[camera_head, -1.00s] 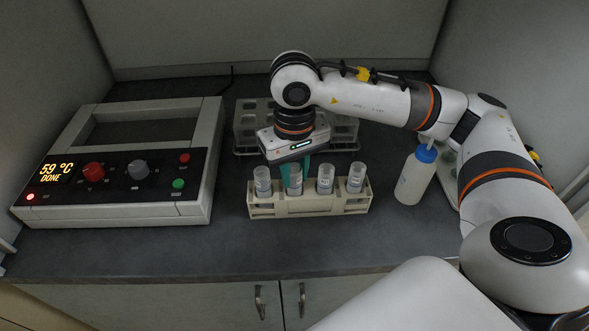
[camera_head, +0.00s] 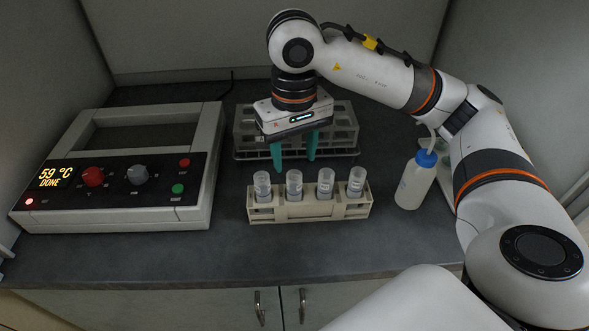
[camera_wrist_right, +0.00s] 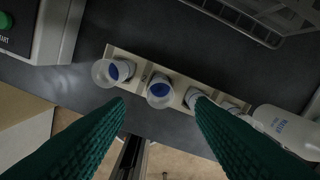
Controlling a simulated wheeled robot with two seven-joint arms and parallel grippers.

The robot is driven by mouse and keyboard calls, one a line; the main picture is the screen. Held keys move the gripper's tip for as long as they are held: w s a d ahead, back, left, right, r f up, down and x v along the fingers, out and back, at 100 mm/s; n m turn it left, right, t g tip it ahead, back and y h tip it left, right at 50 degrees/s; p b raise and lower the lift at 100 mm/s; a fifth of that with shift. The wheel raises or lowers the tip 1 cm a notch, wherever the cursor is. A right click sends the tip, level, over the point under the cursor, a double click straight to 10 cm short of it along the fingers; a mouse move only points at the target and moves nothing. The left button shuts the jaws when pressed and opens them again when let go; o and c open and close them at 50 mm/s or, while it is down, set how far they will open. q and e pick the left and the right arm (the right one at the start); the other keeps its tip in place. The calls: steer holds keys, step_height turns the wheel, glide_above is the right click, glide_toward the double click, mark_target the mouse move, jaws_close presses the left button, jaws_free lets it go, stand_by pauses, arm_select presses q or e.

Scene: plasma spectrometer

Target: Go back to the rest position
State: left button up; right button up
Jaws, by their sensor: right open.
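My right gripper (camera_head: 294,160) points down with its two green fingers apart and nothing between them. It hangs above the bench, behind the beige tube rack and in front of the grey rack. In the right wrist view my right gripper (camera_wrist_right: 160,130) shows both fingers spread, with the beige rack seen beyond them. My left gripper is not in view.
A heating unit (camera_head: 120,205) reading "59 °C DONE" stands at the left. A grey wire rack (camera_head: 345,130) stands behind my right gripper. A wash bottle (camera_head: 416,180) with a blue cap stands at the right. The bench front (camera_head: 230,255) is clear.

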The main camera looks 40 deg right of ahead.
step_height(320, 180, up, 6)
steer(key=shift+f+p, duration=0.1)
steer(key=shift+p, duration=0.4)
